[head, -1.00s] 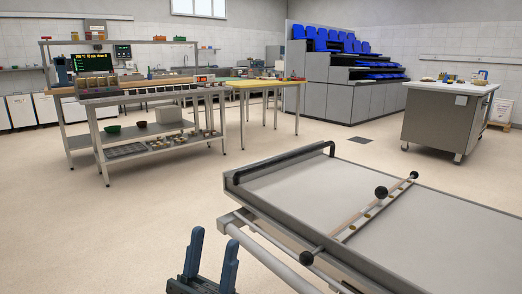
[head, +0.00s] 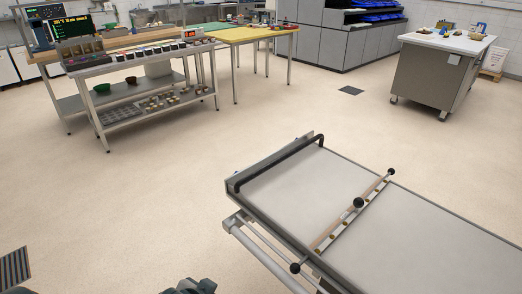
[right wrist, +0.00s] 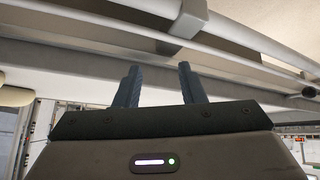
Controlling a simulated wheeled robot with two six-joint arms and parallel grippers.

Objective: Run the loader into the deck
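The loader (head: 290,197) is a long, pale flat bed with grey edges, at the lower right of the head view. A black handle bar (head: 275,163) spans its far left end, and a crossbar with black knobs (head: 345,218) lies across the bed. A round grey rail (head: 262,257) runs along its near side. My right gripper (right wrist: 158,70) is open and empty in the right wrist view, below pale rails (right wrist: 130,42) and apart from them as far as I can tell. A dark blue-grey gripper part shows at the head view's bottom edge; its fingers are out of sight. No oven deck is recognisable.
A steel table with shelves (head: 135,72) stands at the back left, beside a yellow-topped table (head: 250,36). Grey cabinets (head: 335,40) stand at the back. A wheeled counter (head: 435,80) is at the back right.

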